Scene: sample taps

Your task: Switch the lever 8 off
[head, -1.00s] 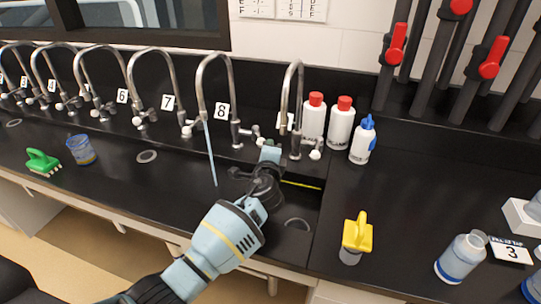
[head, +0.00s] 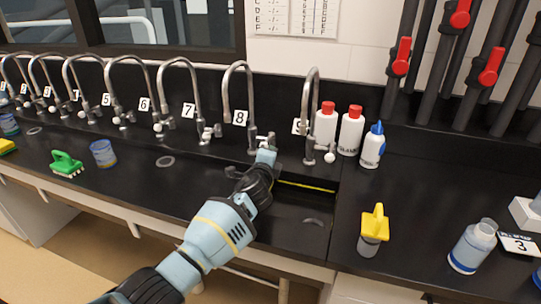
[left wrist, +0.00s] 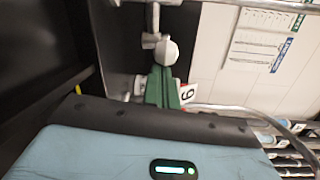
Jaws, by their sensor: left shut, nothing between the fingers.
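Tap 8 (head: 250,95) is a grey arched tap beside the label 8 (head: 241,117). No water stream shows under its spout. Its white-tipped lever (head: 269,138) is at the lower right of the stem, just above my left gripper (head: 266,156). My left gripper is shut and empty; in the left wrist view its green fingers (left wrist: 162,90) are together, close to a white round knob (left wrist: 167,52). I cannot tell whether they touch it. My right gripper is not in view.
The neighbouring tap (head: 308,110) stands close on the right, with red-capped bottles (head: 325,130) behind it. A dark sink basin (head: 300,205) lies beneath. Tap 7 (head: 197,95) is on the left.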

